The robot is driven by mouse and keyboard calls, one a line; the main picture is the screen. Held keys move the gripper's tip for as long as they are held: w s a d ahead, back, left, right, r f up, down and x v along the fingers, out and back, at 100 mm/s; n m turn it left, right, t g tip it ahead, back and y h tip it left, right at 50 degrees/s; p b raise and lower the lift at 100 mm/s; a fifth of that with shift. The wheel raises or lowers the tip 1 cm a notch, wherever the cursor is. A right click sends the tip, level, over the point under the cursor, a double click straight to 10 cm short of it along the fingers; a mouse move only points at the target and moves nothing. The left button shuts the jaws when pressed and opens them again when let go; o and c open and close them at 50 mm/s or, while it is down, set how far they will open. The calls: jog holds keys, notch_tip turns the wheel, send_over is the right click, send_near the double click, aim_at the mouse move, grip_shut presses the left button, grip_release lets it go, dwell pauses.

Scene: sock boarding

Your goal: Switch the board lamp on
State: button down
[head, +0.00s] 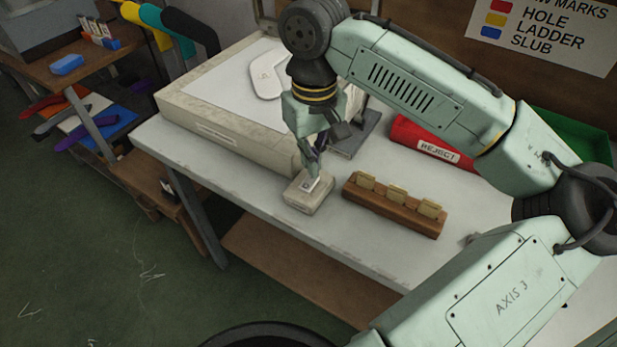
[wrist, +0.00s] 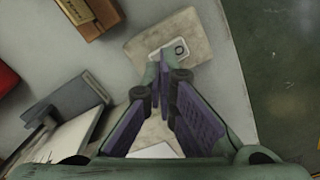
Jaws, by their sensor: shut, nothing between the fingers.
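A beige switch box (head: 308,197) sits on the front part of the grey table. It has a small white rocker or plate on top; in the wrist view this white switch (wrist: 181,47) shows a dark ring mark. My gripper (head: 313,175) is shut and empty, pointing down with its fingertips at the switch. In the wrist view the tips (wrist: 160,68) overlap the near end of the white part; I cannot tell whether they touch it. A beige box with a pale panel (head: 215,92) stands behind, a white foot-shaped board on it. I cannot tell whether any lamp is lit.
A wooden block with several yellowish cards (head: 395,204) stands just right of the switch box. A red reject tray (head: 425,143) and a dark grey stand base (head: 356,134) lie behind. The table's front edge (head: 235,196) is close to the switch box.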

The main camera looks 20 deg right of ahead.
jog(key=shift+f+b, duration=0.65)
jog(key=shift+f, duration=0.55)
dwell(0.8)
notch_tip(320, 180, up, 7)
jog(key=p, duration=0.7)
jog(key=shift+r, duration=0.1)
jog(key=shift+s, duration=0.15)
dwell(0.4)
